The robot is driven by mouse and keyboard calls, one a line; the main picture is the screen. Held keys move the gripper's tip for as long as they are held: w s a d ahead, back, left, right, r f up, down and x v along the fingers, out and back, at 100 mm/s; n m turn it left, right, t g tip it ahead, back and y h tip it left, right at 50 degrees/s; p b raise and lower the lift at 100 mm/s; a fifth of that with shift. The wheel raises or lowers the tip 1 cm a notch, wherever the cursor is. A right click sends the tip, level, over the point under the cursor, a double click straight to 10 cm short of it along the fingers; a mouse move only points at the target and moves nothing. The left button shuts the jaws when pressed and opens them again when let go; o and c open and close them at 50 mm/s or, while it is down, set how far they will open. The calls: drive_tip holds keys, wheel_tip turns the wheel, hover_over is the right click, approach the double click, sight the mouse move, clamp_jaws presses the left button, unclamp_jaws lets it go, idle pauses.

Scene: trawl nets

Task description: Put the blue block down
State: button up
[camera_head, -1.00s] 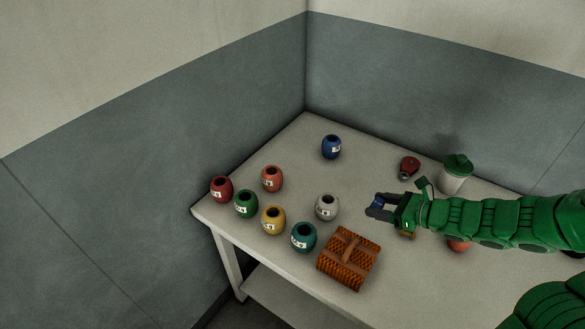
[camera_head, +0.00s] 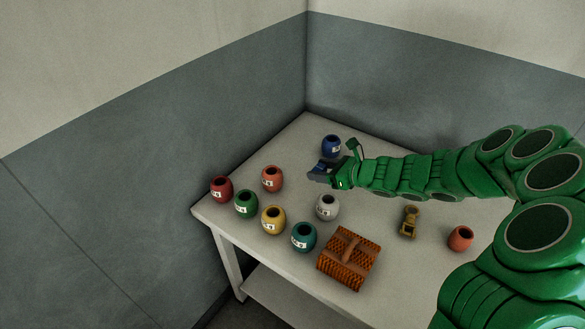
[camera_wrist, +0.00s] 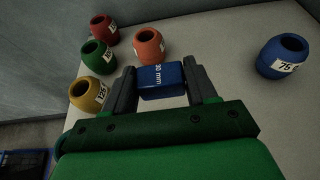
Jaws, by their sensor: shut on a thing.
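The blue block (camera_wrist: 161,80) carries a white "30 mm" marking and sits between my gripper's two fingers in the wrist view. My gripper (camera_head: 318,174) is shut on it. In the head view the gripper is over the table, just in front of the blue pot and right of the orange pot; the block is small and dark there. I cannot tell exactly how high it is above the table (camera_head: 375,285). In the wrist view the table shows clear beyond the block.
A blue pot (camera_head: 331,145) is close behind my gripper. An orange pot (camera_head: 272,179), red pot (camera_head: 221,189), green pot (camera_head: 246,204), yellow pot (camera_head: 273,220), teal pot (camera_head: 304,237) and white pot (camera_head: 327,207) stand around.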

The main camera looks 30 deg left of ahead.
drive_tip(key=s+a, duration=0.1)
drive_tip(key=a, duration=0.5)
hover_over(294, 168)
drive_tip(key=s+d, duration=0.2)
drive_tip(key=f, duration=0.6)
drive_tip(key=shift+w+a+f, duration=0.15)
drive_tip(key=shift+w+f, duration=0.05)
drive_tip(key=shift+w+a+f, duration=0.35)
drive_tip(key=shift+w+f, duration=0.05)
drive_tip(key=shift+f, duration=0.2)
drive_tip(key=shift+w+a+f, duration=0.35)
drive_tip(key=shift+f, duration=1.85)
drive_tip(key=shift+f, duration=0.15)
drive_tip(key=o, duration=1)
drive_tip(key=shift+o, duration=0.2)
